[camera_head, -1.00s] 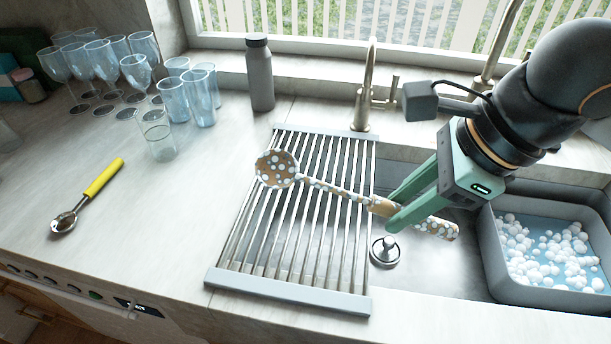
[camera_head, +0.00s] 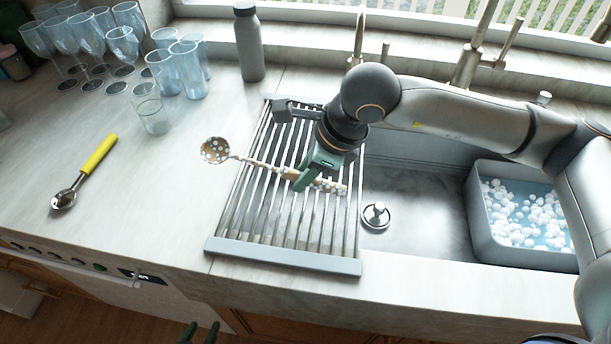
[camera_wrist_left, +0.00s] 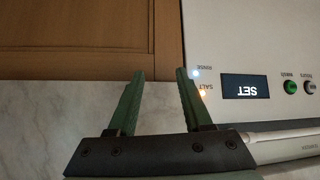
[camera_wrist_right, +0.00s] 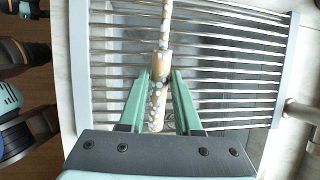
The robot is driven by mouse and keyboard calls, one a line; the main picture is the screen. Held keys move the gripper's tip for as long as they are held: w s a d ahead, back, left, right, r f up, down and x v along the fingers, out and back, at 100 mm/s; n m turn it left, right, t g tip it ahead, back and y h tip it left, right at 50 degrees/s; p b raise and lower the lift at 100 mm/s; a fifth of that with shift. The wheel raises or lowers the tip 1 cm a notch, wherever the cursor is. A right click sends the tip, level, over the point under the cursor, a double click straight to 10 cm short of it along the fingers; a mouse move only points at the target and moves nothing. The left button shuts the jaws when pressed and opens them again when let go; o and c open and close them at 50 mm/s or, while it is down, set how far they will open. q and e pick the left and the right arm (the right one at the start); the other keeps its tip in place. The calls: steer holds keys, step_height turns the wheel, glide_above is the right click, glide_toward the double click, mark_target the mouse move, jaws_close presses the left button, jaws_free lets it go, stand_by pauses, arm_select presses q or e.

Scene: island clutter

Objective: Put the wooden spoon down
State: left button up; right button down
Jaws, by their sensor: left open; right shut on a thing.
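The wooden spoon (camera_head: 262,165) is speckled with white suds and lies over the metal drying rack (camera_head: 285,264), its bowl reaching past the rack's left side. My right gripper (camera_head: 304,181) is shut on the spoon's handle above the rack. In the right wrist view the handle (camera_wrist_right: 158,105) sits between the green fingers, with the rack bars behind it. I cannot tell whether the spoon touches the bars. My left gripper (camera_wrist_left: 158,95) is open and empty by the counter front. Only its fingertips (camera_head: 200,333) show at the bottom edge of the head view.
A grey basin (camera_head: 479,222) with suds stands in the sink at right. A sink plug (camera_head: 376,215) lies left of it. Several glasses (camera_head: 150,105) and a grey bottle (camera_head: 249,45) stand at the back. A yellow-handled scoop (camera_head: 84,172) lies on the left counter, with bare counter around it.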

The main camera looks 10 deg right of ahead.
step_height(320, 180, down, 2)
steer(key=shift+d+f, duration=0.1)
steer(key=shift+f+b, duration=0.35)
steer(key=shift+b, duration=0.05)
steer(key=c, duration=0.6)
jaws_free()
steer(key=shift+r, duration=0.1)
steer(key=shift+r+p, duration=0.2)
steer(key=shift+p, duration=0.15)
steer(key=shift+r+p, duration=0.35)
steer(key=shift+p, duration=0.15)
steer(key=b+v, duration=0.1)
steer(key=v, duration=1)
steer(key=shift+s+r, duration=0.15)
steer(key=shift+r, duration=0.1)
